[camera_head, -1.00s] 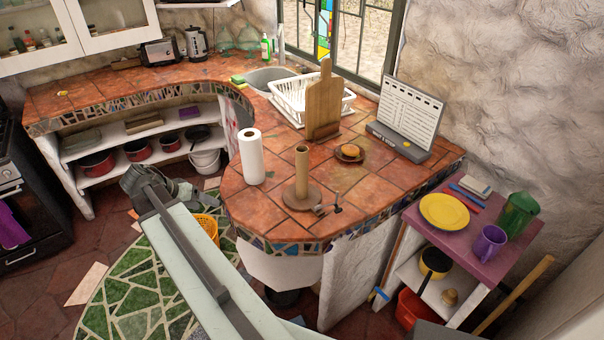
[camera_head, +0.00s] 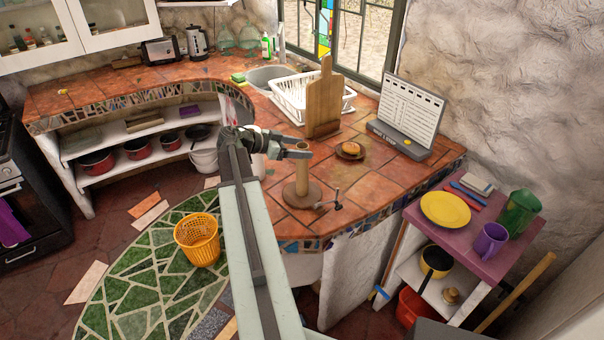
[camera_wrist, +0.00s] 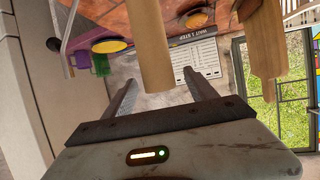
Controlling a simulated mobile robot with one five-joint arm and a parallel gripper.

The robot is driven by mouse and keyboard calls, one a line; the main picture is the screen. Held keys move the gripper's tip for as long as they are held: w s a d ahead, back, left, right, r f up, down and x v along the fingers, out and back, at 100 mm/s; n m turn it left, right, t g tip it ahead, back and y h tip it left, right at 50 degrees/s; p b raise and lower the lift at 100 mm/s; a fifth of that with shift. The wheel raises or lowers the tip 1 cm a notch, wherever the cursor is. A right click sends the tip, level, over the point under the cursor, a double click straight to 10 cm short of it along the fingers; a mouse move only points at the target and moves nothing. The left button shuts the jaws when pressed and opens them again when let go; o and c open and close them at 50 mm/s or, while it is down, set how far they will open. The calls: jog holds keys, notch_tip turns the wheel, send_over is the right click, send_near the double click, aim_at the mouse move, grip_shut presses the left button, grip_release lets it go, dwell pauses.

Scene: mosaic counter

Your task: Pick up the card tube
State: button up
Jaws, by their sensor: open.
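The card tube (camera_head: 302,178) is a plain brown cylinder. It stands upright on a round brown base (camera_head: 316,193) near the rounded end of the tiled counter. My gripper (camera_head: 310,148) is open at the tube's upper end, with one finger on each side of it. In the wrist view the tube (camera_wrist: 150,45) comes down from the top edge, and its end lies between the two fingers of my gripper (camera_wrist: 160,80). A gap shows on both sides there, wider on the right.
A wooden board (camera_head: 323,105), a dish rack (camera_head: 287,100), a small plate with a bun-like item (camera_head: 350,150) and a sign stand (camera_head: 405,120) are behind the tube. A metal clamp-like item (camera_head: 328,202) lies in front. A purple side table (camera_head: 470,250) stands at right.

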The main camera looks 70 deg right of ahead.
jog(key=b+x, duration=0.1)
jog(key=x, duration=0.3)
jog(key=shift+f, duration=0.15)
grip_shut()
